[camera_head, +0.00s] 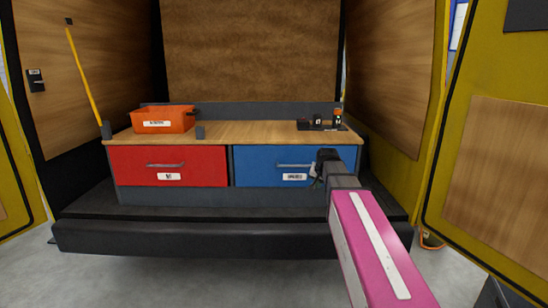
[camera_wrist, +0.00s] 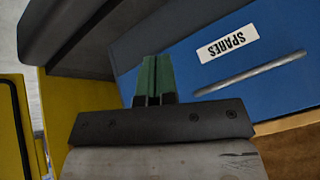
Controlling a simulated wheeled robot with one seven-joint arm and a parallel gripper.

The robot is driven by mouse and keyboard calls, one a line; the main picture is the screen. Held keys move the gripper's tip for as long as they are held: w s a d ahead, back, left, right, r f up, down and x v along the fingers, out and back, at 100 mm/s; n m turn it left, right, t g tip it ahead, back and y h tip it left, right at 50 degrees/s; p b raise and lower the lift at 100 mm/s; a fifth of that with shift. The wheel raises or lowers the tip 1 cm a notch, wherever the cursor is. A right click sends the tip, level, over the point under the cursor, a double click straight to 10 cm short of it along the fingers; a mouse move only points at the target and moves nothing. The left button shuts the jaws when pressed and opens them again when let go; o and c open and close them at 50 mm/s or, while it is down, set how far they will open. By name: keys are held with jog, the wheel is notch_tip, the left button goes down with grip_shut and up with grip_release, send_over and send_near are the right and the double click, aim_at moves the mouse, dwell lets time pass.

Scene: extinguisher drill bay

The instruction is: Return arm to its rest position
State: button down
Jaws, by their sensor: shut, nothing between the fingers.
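My arm reaches in from the lower right in the head view, and my gripper (camera_head: 318,168) is in front of the right part of the blue drawer (camera_head: 262,166). In the wrist view my gripper (camera_wrist: 153,78) has its green fingers together, with nothing between them. The blue drawer (camera_wrist: 215,75) fills much of that view, with its "SPARES" label (camera_wrist: 229,44) upside down. Its metal handle (camera_wrist: 250,74) lies to the right of the fingers, apart from them in the picture. The blue drawer looks closed in the head view.
A red drawer (camera_head: 168,167) is closed at left. An orange bin (camera_head: 163,120) and small dark devices (camera_head: 320,125) stand on the wooden worktop (camera_head: 250,131). A dark bumper step (camera_head: 190,237) runs in front. Yellow doors (camera_head: 502,150) flank the bay. The grey floor (camera_head: 180,280) in front is clear.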

jog(key=s+f+n+g, duration=0.4)
jog(key=s+f+g, duration=0.2)
jog(key=s+f, duration=1.7)
jog(key=shift+s+f+h, duration=0.3)
jog(key=shift+s+f, duration=0.05)
jog(key=shift+s, duration=0.8)
jog(key=shift+a, duration=0.1)
